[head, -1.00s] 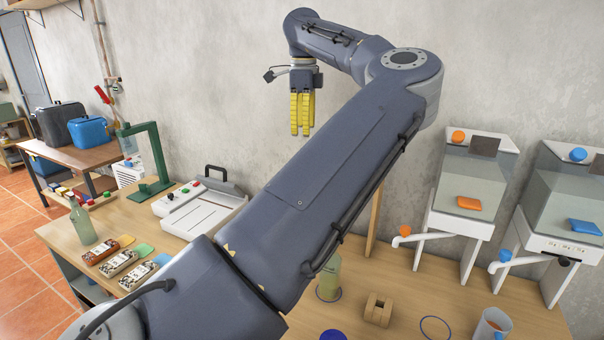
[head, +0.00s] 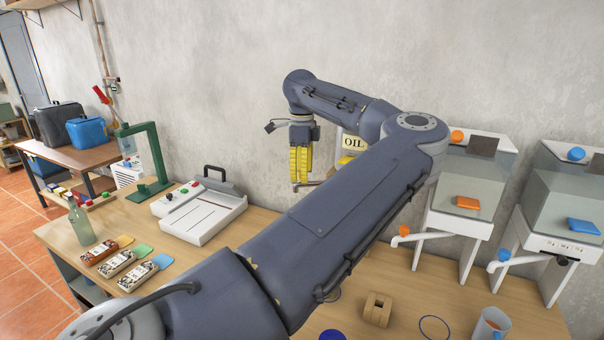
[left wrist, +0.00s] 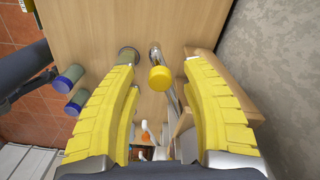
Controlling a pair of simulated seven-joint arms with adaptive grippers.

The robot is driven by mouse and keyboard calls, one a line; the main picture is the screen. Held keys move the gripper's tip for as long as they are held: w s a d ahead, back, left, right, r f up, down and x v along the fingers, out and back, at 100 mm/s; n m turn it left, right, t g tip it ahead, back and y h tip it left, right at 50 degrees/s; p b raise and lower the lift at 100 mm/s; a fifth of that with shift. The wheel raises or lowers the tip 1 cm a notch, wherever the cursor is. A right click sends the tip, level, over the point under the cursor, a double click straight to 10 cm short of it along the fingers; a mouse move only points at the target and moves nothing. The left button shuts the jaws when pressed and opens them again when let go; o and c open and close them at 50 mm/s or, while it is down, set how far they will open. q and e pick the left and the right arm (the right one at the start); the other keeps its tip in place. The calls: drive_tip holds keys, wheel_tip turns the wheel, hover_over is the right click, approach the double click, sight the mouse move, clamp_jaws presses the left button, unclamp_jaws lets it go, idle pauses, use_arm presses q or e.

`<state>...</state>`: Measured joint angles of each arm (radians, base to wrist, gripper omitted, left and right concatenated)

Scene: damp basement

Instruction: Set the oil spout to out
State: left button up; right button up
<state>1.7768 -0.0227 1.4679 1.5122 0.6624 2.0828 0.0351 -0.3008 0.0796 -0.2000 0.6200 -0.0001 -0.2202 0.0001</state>
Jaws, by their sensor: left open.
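The OIL sign (head: 354,142) shows at the back wall, partly behind my left arm; most of what is below it is hidden. In the left wrist view a metal spout pipe (left wrist: 172,104) with a yellow cap (left wrist: 160,78) lies between the fingers of my left gripper (left wrist: 161,62). The gripper is open, one finger on each side, with gaps to the cap. In the head view the left gripper (head: 301,182) points down near the wall, and a thin bar shows by its tips. My right gripper is not in view.
Orange-valve (head: 404,230) and blue-valve (head: 504,255) dispensers stand at right. A wooden block (head: 377,309) and a mug (head: 491,325) are on the bench in front. A white panel device (head: 202,212) and a green stand (head: 157,165) are at left. My left arm hides the middle.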

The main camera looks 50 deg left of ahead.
use_arm(q)
drive_tip(key=shift+f, duration=0.1)
drive_tip(key=shift+c, duration=0.5)
clamp_jaws()
